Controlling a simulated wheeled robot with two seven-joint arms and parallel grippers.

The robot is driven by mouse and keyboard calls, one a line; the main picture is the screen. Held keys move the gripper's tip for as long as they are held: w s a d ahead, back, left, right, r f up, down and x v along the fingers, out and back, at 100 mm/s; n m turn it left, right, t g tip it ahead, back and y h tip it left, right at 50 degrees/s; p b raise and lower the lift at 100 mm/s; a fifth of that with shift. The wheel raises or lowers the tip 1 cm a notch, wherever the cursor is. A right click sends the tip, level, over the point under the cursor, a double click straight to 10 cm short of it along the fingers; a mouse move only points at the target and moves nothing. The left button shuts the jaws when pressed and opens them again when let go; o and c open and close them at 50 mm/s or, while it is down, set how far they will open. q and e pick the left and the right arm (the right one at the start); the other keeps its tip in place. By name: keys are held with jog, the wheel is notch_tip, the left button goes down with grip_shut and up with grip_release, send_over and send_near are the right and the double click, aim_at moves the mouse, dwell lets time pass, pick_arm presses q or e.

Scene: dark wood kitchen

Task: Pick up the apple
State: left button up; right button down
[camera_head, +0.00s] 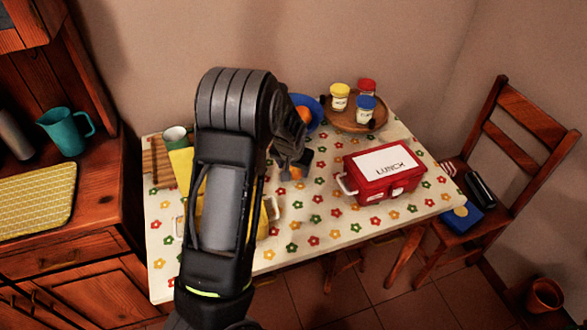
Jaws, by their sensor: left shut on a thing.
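My left gripper (292,160) is over the table's middle, partly hidden behind my own arm. It is shut on a small round orange-red fruit (296,173), which looks like the apple, though little of it shows. A dark piece shows close beside it. I cannot tell whether the fruit touches the tablecloth. Another round orange fruit (304,114) lies on a blue plate (317,108) behind the gripper. My right gripper is not in view.
A red lunch box (382,174) stands to the right on the flowered tablecloth (315,235). A round wooden tray (352,122) with several lidded jars is at the back. A yellow container (266,220) is partly behind my arm. A chair (518,148) stands at right.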

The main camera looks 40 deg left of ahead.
pick_arm(q)
notch_tip(320, 180, up, 9)
jog(key=shift+r+b, duration=0.15)
jog(key=shift+b, duration=0.25)
jog(key=shift+r, duration=0.15)
dwell(0.5)
